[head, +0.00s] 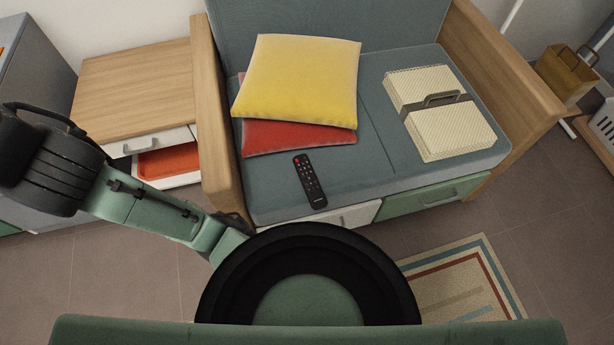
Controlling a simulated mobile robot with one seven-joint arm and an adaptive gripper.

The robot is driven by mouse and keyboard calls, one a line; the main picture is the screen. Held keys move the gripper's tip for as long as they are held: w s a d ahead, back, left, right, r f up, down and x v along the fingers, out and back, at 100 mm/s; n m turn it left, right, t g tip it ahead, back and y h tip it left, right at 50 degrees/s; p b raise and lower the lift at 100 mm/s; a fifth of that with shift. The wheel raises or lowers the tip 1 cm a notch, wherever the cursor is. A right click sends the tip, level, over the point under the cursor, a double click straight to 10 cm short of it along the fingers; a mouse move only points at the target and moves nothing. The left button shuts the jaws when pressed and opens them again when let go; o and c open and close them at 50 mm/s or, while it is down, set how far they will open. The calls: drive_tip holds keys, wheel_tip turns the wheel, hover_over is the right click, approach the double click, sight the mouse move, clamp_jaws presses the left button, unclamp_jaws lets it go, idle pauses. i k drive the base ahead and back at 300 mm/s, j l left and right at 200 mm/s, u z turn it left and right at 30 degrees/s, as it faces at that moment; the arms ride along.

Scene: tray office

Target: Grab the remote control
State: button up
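The remote control (310,181) is a slim black handset with a red button and several pale buttons. In the head view it lies on the front left part of the grey-blue seat (366,178), near the front edge and close to the red cushion. It lies flat with nothing on top of it. My arm, green and black, reaches from the left side toward the lower middle of the view. My gripper cannot be made out; the end of the arm goes behind my dark round body part, left of and below the remote.
A yellow cushion (298,80) rests on a red cushion (290,138) behind the remote. A cream case (438,112) lies on the seat at right. Wooden armrests (216,130) flank the seat. A side table (138,92) with an open drawer stands left. A striped rug (490,277) lies in front.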

sight(315, 194)
drive_tip(key=k+z, duration=0.1)
drive_tip(key=k, duration=0.85)
